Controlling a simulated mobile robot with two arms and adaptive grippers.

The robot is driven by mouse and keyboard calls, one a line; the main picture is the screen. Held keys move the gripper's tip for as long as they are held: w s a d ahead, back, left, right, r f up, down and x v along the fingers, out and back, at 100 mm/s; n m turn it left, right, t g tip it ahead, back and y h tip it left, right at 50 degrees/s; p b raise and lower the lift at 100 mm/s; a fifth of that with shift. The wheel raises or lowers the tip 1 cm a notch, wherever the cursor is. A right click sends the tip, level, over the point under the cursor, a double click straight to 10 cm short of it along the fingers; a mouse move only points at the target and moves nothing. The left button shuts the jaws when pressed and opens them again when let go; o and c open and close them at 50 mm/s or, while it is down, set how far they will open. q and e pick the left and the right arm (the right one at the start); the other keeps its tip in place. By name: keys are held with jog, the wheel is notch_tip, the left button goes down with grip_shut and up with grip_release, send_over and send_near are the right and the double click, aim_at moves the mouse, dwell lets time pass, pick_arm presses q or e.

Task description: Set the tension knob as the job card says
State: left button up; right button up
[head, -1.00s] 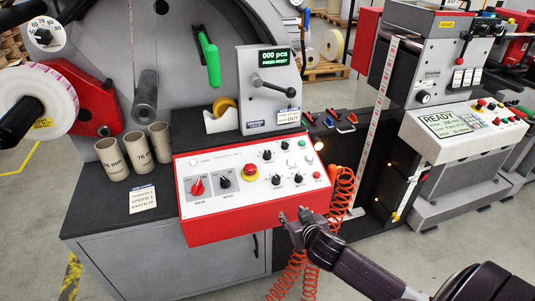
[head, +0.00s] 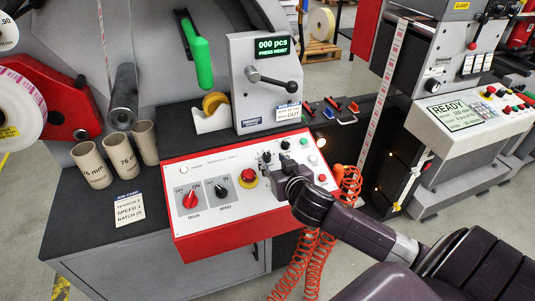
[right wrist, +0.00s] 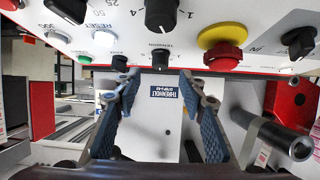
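My right gripper (head: 285,173) is over the right half of the control panel (head: 225,222), its fingers apart and empty. In the right wrist view its open fingers (right wrist: 155,90) show with nothing between them. A black pointer knob with a numbered scale, apparently the tension knob (right wrist: 162,14), is at the top edge there, beyond the fingertips and partly cut off. Its full setting cannot be read. In the head view my gripper hides that spot. The job card (head: 130,208) lies left of the panel; it lists tension, speed 1 and batch 25, with the tension figure unclear. My left gripper is out of view.
A red emergency stop (head: 248,178) on a yellow collar is close left of my gripper. Red main (head: 190,200) and black wind (head: 221,189) switches are further left. A coiled red hose (head: 318,250) hangs at the panel's right. Cardboard cores (head: 90,165) stand at the left.

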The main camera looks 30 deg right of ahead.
aim_at(267, 155)
jog(key=x, duration=0.4)
jog(key=shift+w+d+f, duration=0.1)
jog(key=shift+w+f, duration=0.1)
jog(key=shift+w, duration=0.1)
jog(key=shift+w+f, duration=0.1)
jog(key=shift+w, duration=0.1)
jog(key=c, duration=0.5)
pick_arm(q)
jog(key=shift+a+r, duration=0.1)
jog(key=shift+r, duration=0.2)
pick_arm(e)
grip_shut()
